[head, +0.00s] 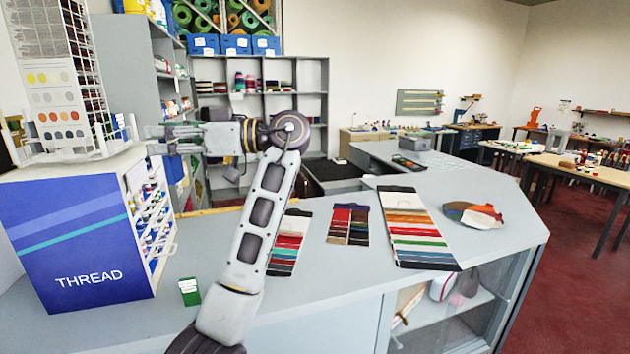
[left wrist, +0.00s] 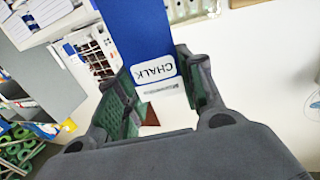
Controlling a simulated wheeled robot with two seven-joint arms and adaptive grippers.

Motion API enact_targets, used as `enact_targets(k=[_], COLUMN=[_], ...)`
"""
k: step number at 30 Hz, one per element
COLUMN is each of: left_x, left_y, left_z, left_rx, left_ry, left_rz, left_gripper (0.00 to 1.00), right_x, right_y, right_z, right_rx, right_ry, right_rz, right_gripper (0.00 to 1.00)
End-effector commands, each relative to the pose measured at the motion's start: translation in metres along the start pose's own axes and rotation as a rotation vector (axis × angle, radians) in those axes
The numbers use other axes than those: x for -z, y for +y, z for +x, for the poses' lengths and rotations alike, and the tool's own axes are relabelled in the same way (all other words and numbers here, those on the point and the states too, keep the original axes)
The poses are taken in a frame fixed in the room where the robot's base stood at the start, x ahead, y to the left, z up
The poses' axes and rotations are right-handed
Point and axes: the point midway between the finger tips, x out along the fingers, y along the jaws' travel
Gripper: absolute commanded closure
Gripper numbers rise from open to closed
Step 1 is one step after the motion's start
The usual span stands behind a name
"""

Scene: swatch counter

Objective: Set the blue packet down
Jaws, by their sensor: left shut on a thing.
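My left gripper (head: 158,139) is raised above the counter (head: 335,300) beside the thread cabinet (head: 85,240), its fingers pointing left. In the left wrist view, the blue packet (left wrist: 145,35), with a white label reading CHALK, lies between the fingers (left wrist: 155,100). The gripper is shut on it. The packet's far end runs out of the top of that view. I cannot make the packet out in the head view. My right gripper is not in view.
A small green packet (head: 189,291) stands on the counter near the cabinet. Colour swatch cards (head: 415,228) and a round swatch fan (head: 473,214) lie to the right. A wire rack (head: 60,75) stands on the cabinet. Bare counter lies between the green packet and my arm.

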Motion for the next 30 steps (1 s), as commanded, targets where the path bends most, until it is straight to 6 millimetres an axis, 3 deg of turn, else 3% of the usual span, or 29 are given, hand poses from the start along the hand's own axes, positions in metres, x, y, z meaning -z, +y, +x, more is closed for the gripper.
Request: enact_targets(k=[11, 30], left_x=[-0.045, -0.119], left_y=[-0.004, -0.011], left_z=[-0.003, -0.009], left_rx=[-0.126, -0.337], left_ry=[-0.001, -0.001], left_rz=[0.001, 0.001], left_gripper=[0.79, 0.79], right_x=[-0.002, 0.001], right_y=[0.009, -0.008], right_z=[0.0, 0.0], right_rx=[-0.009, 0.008], right_ry=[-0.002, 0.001], right_rz=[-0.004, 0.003], right_gripper=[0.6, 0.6])
